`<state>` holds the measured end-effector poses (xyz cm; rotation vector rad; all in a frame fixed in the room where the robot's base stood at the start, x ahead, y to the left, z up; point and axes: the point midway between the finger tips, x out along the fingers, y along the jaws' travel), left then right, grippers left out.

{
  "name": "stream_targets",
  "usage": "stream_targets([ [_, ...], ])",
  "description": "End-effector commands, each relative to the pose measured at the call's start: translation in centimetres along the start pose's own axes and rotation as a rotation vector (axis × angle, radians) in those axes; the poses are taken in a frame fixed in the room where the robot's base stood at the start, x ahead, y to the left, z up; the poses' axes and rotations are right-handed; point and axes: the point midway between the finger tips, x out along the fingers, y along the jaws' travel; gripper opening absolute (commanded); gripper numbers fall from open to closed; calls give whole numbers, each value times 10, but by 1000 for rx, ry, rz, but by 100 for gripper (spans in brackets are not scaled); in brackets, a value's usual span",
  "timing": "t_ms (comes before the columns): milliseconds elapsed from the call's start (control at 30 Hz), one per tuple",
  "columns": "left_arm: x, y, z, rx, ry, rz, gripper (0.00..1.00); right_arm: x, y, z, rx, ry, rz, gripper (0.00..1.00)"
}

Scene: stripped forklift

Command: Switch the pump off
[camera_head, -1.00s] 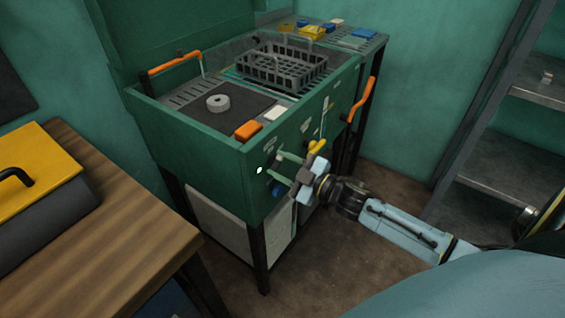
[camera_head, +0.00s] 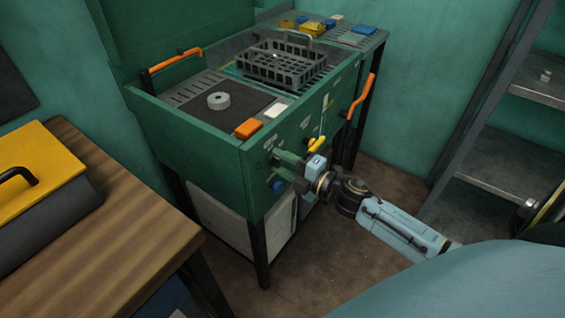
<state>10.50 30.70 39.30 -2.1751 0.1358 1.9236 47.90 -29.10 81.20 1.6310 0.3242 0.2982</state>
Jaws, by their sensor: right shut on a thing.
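The green washing station (camera_head: 215,165) stands in the middle, with controls on its front panel. My right gripper (camera_head: 283,166) is at this panel, shut on a small panel control that its fingers mostly hide. I cannot tell how that control is turned. A blue knob (camera_head: 278,186) sits just below the fingers. A yellow lever handle (camera_head: 317,144) is just above and to the right of the gripper. The panel labels are too small to read. My left gripper is not in view.
A wooden table (camera_head: 110,230) with a yellow-topped case (camera_head: 40,160) stands at the left. Orange handles (camera_head: 363,97) stick out from the station. A black basket (camera_head: 282,65) and a grey ring (camera_head: 218,101) lie on top. Metal shelves (camera_head: 500,160) stand at the right.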

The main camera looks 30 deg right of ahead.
Motion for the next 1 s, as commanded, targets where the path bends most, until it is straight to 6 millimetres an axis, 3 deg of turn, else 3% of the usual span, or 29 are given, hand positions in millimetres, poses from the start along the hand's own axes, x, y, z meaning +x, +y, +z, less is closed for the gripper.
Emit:
stream_targets([
  [767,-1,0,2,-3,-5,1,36,0,-1,0,-102,0,-2,15],
  [800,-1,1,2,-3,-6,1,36,0,-1,0,-102,0,-2,42],
  [933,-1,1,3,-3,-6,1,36,0,-1,0,-101,0,-1,59],
  [1000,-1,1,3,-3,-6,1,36,0,0,0,-100,0,-1,60],
])
